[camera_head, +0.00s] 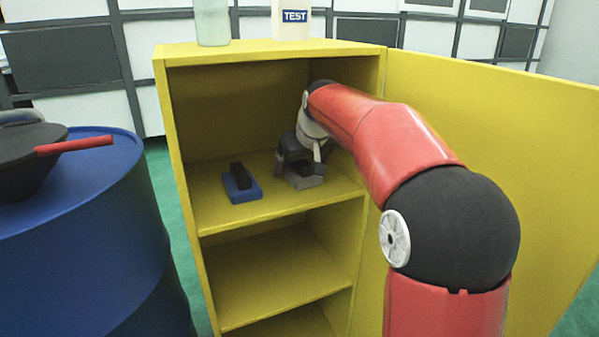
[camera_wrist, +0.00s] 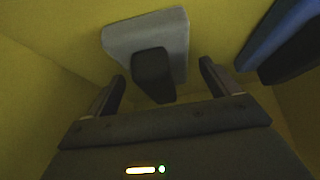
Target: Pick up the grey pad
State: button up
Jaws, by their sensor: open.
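The grey pad (camera_head: 306,182) lies on the top shelf inside the yellow cabinet, partly hidden behind my gripper in the head view. In the wrist view the grey pad (camera_wrist: 174,30) shows as a light grey block with a dark handle (camera_wrist: 153,72) on it. My gripper (camera_wrist: 160,82) is open, with one finger on each side of the handle's lower end in the picture. I see no contact between the fingers and the handle. In the head view my gripper (camera_head: 302,165) is inside the cabinet, low over the shelf at the grey pad.
A blue pad (camera_head: 243,188) with a black handle lies on the same shelf to the left. The yellow cabinet (camera_head: 180,130) has its door (camera_head: 500,130) open at right. A blue drum (camera_head: 80,260) holding a dark pan (camera_head: 25,145) stands at left. A bottle (camera_head: 212,22) stands on top.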

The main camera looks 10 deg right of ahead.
jog(key=c, duration=1.1)
jog(key=shift+r, duration=0.2)
jog(key=shift+r, duration=0.25)
jog(key=s+d, duration=0.1)
jog(key=s, duration=0.5)
jog(key=s+d+b, duration=0.1)
jog(key=s, duration=0.5)
jog(key=s+d, duration=0.1)
jog(key=s, duration=0.4)
jog(key=shift+s+d+r+b, duration=0.25)
jog(key=shift+s+r+b, duration=0.05)
jog(key=shift+s+r, duration=0.1)
